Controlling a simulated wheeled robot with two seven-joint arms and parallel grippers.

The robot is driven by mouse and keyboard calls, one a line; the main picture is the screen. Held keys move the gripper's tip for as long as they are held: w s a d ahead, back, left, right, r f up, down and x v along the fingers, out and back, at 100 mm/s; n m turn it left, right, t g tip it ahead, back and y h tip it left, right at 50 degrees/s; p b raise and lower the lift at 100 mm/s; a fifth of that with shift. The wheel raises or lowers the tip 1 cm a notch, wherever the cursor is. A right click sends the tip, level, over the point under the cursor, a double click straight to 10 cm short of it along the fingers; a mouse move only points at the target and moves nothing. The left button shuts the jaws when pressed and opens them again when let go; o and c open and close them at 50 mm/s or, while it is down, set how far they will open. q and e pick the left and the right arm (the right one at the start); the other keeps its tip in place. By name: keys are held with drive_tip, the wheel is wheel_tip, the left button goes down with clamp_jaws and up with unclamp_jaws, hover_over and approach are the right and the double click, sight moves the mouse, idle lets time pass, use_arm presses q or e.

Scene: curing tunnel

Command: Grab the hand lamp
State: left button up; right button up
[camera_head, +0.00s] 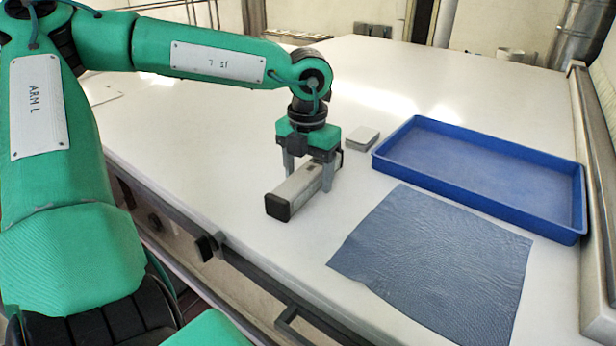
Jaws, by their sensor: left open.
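The hand lamp (297,192) is a silver-grey bar with black end caps, lying on the white table (230,170). My left gripper (307,180) comes down over it from above. Its two fingers are open, one on each side of the lamp's body, and part of the lamp's far end is hidden behind the gripper. I cannot tell whether the fingers touch it. My right gripper is not in view.
A blue tray (480,188) stands empty to the right. A blue-grey cloth (435,262) lies flat in front of it. A small light box (362,139) sits just behind the lamp. A metal rail (596,150) bounds the right side. The table left of the lamp is clear.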

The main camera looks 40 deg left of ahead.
use_arm(q)
drive_tip(key=c, duration=1.3)
